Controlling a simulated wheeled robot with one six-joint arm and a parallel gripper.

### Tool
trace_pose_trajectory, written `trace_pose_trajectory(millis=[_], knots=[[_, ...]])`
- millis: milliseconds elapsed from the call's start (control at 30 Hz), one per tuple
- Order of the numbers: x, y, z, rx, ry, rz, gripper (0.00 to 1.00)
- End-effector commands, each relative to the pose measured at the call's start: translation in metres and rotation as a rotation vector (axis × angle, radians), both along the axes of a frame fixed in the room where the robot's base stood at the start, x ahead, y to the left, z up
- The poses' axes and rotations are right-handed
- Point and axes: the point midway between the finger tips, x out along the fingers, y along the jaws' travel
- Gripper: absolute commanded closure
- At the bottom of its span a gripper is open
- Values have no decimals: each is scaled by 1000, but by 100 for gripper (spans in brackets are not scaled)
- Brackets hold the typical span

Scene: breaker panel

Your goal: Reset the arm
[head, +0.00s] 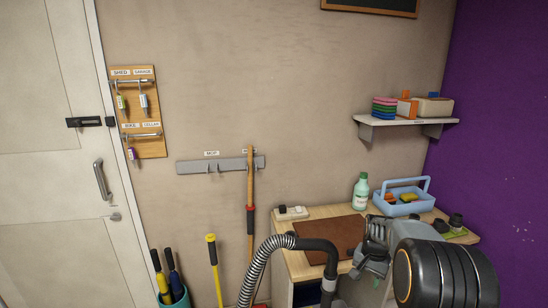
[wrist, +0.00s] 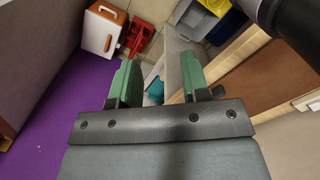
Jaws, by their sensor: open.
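My gripper shows in the wrist view (wrist: 163,85) with its two green-padded fingers apart and nothing between them. It points down toward the floor beside a wooden furniture edge. In the head view my gripper (head: 372,262) is at the lower right, in front of the wooden desk (head: 300,262). My arm's dark rounded links fill the lower right corner there and hide part of the desk.
A brown mat (head: 335,232), a green bottle (head: 361,191) and a blue caddy (head: 404,203) are on the desk. A corrugated hose (head: 262,262) rises before the desk. A white-and-orange cabinet (wrist: 102,30) stands on the floor.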

Motion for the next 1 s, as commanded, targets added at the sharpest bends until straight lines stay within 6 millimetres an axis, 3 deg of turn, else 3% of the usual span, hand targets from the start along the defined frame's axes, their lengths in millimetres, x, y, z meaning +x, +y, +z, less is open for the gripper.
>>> trace_pose_trajectory(millis=[200, 400, 500, 700, 867, 1000], knots=[[-78, 48, 42, -16, -68, 321, 58], [-154, 85, 63, -47, -153, 547, 58], [-181, 97, 69, -63, -200, 600, 58], [-211, 111, 82, -89, -287, 644, 58], [-213, 115, 97, -109, -349, 663, 58], [-213, 115, 98, -109, -353, 664, 58]])
